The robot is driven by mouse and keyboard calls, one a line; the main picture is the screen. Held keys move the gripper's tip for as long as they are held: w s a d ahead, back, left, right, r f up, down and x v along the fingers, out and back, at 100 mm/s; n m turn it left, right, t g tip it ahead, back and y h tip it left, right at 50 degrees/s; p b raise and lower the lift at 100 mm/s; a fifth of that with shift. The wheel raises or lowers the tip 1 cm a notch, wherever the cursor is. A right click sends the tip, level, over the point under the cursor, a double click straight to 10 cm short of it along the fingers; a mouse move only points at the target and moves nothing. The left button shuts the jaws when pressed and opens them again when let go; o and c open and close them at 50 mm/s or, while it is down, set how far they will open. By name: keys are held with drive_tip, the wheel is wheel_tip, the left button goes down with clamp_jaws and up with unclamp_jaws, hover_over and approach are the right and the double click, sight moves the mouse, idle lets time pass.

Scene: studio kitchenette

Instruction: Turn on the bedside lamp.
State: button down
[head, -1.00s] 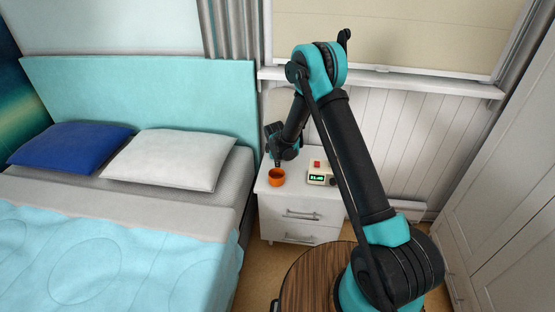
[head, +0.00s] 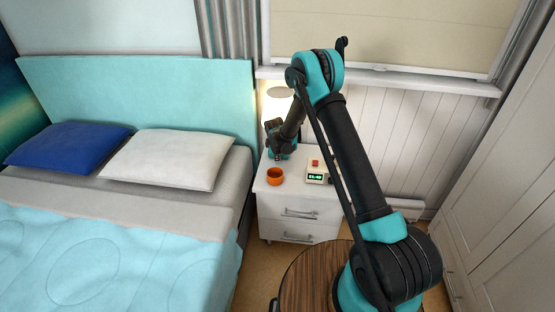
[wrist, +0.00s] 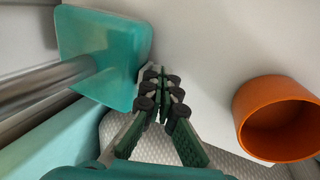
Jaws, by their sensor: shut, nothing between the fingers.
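The bedside lamp stands at the back of the white nightstand (head: 266,200), mostly hidden behind my arm. Its pale shade (head: 279,92) shows in the head view, with a warm glow on the wall and headboard around it. In the wrist view, a teal block (wrist: 105,58) with a metal rod (wrist: 40,85) at the upper left looks like the lamp's base and stem. My gripper (head: 277,154) is over the back left of the nightstand; in the wrist view its fingertips (wrist: 160,95) are together, empty, just right of the teal block. Contact cannot be told.
An orange cup (head: 275,177) stands at the nightstand's front left; it is right of my fingers in the wrist view (wrist: 272,125). A clock (head: 315,178) and a small box with a red button (head: 314,164) are to its right. The bed (head: 200,215) borders the left.

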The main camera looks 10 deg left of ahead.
drive_tip(key=shift+r, duration=0.85)
